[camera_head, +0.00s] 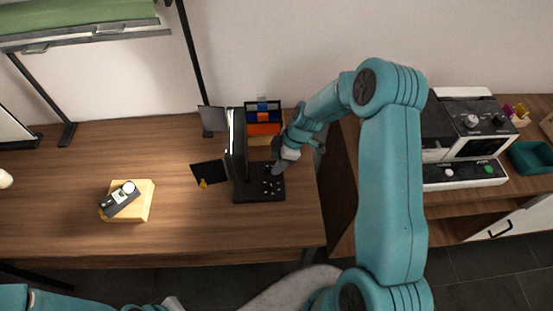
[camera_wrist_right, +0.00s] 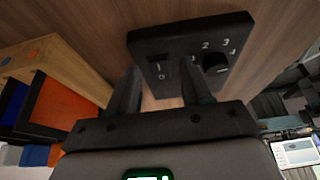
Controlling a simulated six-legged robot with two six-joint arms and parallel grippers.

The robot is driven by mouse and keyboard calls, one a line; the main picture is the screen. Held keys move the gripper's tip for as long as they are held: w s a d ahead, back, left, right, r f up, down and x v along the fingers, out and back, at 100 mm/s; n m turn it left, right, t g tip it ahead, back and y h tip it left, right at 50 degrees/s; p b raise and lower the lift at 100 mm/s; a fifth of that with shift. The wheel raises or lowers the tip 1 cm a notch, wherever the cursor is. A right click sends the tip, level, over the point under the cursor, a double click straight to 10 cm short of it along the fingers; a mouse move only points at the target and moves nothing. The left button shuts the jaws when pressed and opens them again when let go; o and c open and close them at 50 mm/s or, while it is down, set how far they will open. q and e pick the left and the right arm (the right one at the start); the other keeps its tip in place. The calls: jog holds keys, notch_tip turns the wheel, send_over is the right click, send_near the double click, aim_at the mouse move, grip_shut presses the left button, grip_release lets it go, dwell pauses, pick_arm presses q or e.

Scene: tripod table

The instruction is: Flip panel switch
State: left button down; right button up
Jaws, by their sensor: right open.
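The black switch panel (camera_head: 262,194) lies on the wooden table beside an upright dark screen (camera_head: 238,150). In the right wrist view the panel (camera_wrist_right: 186,36) shows a rocker switch (camera_wrist_right: 158,58) marked 1 and 0, and a round knob (camera_wrist_right: 215,62) with numbers around it. My right gripper (camera_head: 277,170) is over the panel's right side; in the right wrist view its two fingers (camera_wrist_right: 158,92) are apart and empty, with the switch roughly ahead of the gap. Contact cannot be told. My left arm (camera_head: 35,298) is cut off at the bottom; its gripper's jaws cannot be made out.
A wooden organiser with blue and orange parts (camera_head: 263,129) stands behind the panel. A wooden block (camera_head: 144,207) with a grey device (camera_head: 121,200) is at left. A white and black machine (camera_head: 468,140) stands at right. The table's front left is clear.

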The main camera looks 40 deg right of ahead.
jog(key=shift+w+a+f, duration=0.1)
jog(key=shift+f, duration=0.25)
